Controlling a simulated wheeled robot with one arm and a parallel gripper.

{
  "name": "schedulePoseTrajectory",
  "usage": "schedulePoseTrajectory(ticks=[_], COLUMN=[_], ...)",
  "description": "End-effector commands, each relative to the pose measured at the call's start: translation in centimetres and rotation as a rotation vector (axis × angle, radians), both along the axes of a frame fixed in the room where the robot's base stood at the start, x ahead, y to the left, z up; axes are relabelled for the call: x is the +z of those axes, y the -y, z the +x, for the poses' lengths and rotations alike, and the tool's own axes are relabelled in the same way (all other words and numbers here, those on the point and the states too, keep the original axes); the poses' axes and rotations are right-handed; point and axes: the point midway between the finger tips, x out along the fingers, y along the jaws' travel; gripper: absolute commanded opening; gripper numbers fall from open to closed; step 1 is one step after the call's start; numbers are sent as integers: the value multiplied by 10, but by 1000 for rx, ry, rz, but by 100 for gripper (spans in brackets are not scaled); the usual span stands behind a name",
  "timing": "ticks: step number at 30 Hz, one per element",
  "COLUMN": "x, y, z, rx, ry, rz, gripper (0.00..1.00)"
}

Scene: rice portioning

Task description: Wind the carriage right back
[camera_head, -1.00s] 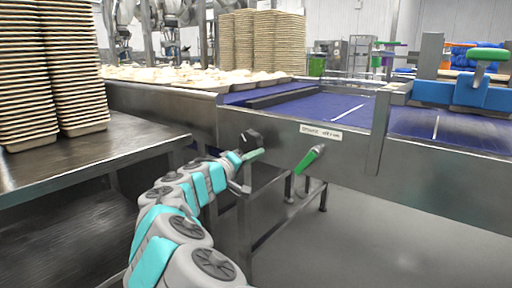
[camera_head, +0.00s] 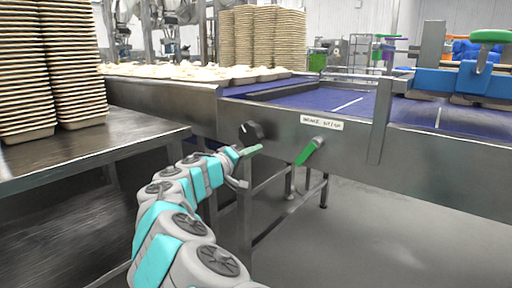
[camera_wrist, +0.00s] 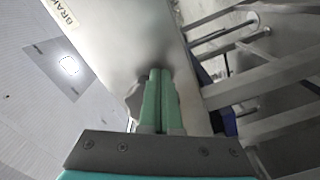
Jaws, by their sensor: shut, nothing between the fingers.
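The carriage (camera_head: 462,84) is a blue block with a green T-shaped handle (camera_head: 488,40), over the blue belt at the right of the head view. A black knob (camera_head: 250,132) sits on the steel side panel. My gripper (camera_head: 257,148) is shut and empty just below and in front of it. In the wrist view my green fingers (camera_wrist: 158,72) lie together, pointing at the steel panel. A dark grey round part (camera_wrist: 136,100), probably the knob, shows partly behind them. I cannot tell whether they touch it.
A green lever (camera_head: 308,152) slants up below the brake label (camera_head: 322,123), right of my gripper. A steel table (camera_head: 110,150) with stacked trays (camera_head: 78,65) stands at left. Steel legs and rails (camera_head: 290,198) lie under the panel. The floor at right is clear.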

Motion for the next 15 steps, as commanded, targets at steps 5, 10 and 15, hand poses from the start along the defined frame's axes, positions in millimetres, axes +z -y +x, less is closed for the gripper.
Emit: schedulePoseTrajectory(ticks=[5, 10, 15], x=[-5, -7, -9], y=[-3, -6, -9], z=[2, 4, 6], rx=[1, 4, 6], ry=[1, 1, 1], rz=[2, 2, 2], gripper=[0, 0, 0])
